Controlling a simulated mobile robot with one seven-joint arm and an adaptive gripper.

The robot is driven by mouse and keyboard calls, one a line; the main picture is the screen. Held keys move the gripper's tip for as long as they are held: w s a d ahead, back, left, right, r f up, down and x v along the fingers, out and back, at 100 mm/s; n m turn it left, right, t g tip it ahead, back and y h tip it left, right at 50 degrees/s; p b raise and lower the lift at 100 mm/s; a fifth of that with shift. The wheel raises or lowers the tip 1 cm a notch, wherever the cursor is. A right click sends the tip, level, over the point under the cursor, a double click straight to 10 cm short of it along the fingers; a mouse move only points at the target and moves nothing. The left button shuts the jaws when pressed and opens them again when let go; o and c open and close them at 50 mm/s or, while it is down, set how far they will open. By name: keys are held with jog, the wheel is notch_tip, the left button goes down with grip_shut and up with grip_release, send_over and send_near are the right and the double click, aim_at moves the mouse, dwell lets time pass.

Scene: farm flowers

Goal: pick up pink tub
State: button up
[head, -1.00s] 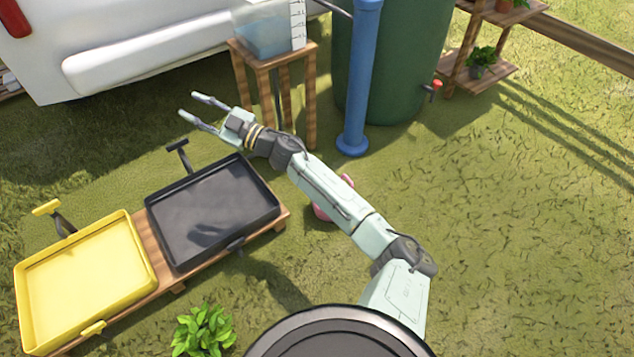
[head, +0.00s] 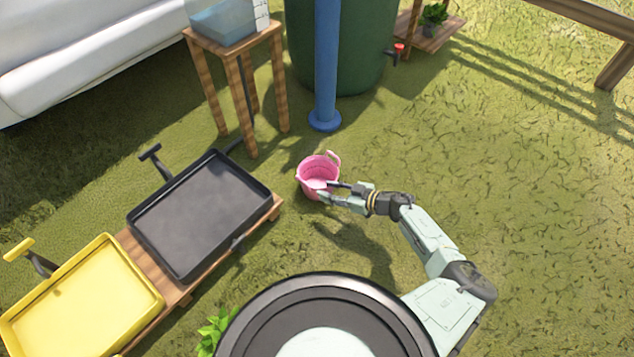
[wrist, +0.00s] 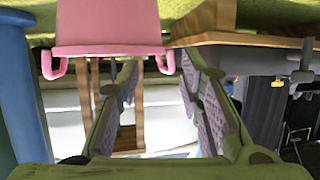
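The pink tub (head: 317,172) stands upright on the grass, with handles at its rim. It sits between the blue post and the low wooden bench. My gripper (head: 328,193) is at the tub's near right side in the head view, with its fingers reaching to the tub; I cannot tell whether they touch it. In the wrist view the tub (wrist: 108,22) shows upside down at the top, with both handles visible. My gripper's fingers (wrist: 158,85) are spread apart there, with nothing between them.
The low wooden bench (head: 276,208) holds a black tray (head: 200,215) and a yellow tray (head: 80,305). A blue post (head: 326,70), a green barrel (head: 365,60) and a wooden stand (head: 250,50) are behind the tub. A leafy plant (head: 212,330) is near. Grass to the right is clear.

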jog(key=b+x, duration=0.2)
jog(key=x, duration=0.6)
jog(key=shift+w+a, duration=0.1)
jog(key=shift+a, duration=0.05)
jog(key=shift+c, duration=0.6)
grip_shut()
